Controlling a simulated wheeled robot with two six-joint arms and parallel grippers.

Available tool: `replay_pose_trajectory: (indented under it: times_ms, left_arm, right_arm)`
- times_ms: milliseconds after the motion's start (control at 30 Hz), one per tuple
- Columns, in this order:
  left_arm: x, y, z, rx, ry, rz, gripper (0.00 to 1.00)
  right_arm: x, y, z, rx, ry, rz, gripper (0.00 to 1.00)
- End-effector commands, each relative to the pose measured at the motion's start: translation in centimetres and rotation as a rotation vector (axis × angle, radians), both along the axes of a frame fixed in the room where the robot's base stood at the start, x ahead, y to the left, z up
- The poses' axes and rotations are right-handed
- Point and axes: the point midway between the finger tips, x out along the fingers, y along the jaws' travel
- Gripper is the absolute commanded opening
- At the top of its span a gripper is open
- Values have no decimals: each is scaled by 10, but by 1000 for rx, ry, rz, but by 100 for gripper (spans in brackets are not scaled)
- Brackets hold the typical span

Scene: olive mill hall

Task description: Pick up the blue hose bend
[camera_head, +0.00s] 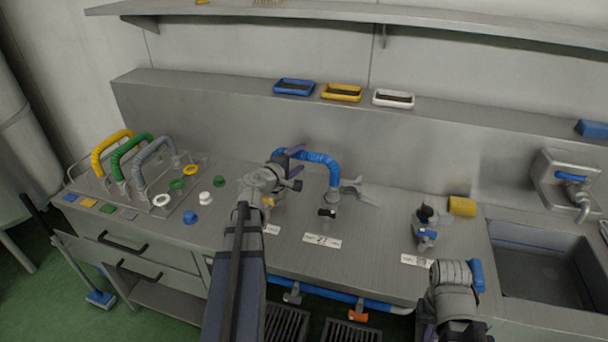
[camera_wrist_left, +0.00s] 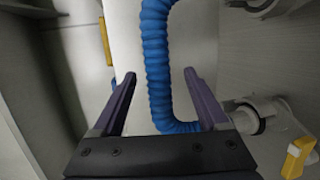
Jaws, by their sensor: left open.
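The blue hose bend (camera_head: 318,158) arches over the middle of the steel counter, its right end down at a pipe fitting (camera_head: 333,197). Its left end is hidden behind my left gripper (camera_head: 297,168). My left gripper is open, with its dark purple fingers at the left part of the bend. In the left wrist view the ribbed blue hose (camera_wrist_left: 157,70) shows between the two fingers (camera_wrist_left: 160,76), with a gap on each side. I cannot tell how deep it lies between them.
On the left a rack (camera_head: 153,203) holds yellow, green and grey hose bends, with coloured rings beside it. A black-topped valve (camera_head: 426,222) and a yellow cylinder (camera_head: 462,206) stand right of the bend, before the sink (camera_head: 540,262). Small trays (camera_head: 342,98) line the ledge behind.

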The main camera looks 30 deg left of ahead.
Motion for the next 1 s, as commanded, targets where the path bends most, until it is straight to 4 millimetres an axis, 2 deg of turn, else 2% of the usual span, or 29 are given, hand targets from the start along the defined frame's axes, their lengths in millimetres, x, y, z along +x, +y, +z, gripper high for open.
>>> replay_pose_trajectory:
  times_ms: [267, 600, 833, 1000]
  left_arm:
    - [12, -2, -2, 0, 0, 0, 77]
    - [55, -8, -9, 0, 0, 1, 77]
    - [55, -9, -8, 0, 0, 2, 77]
    - [55, -9, -8, -1, 0, 1, 58]
  right_arm:
    - [0, 0, -2, 0, 0, 0, 0]
    - [0, 0, -9, 0, 0, 0, 0]
    - [0, 0, -8, 0, 0, 0, 0]
    - [0, 0, -8, 0, 0, 0, 0]
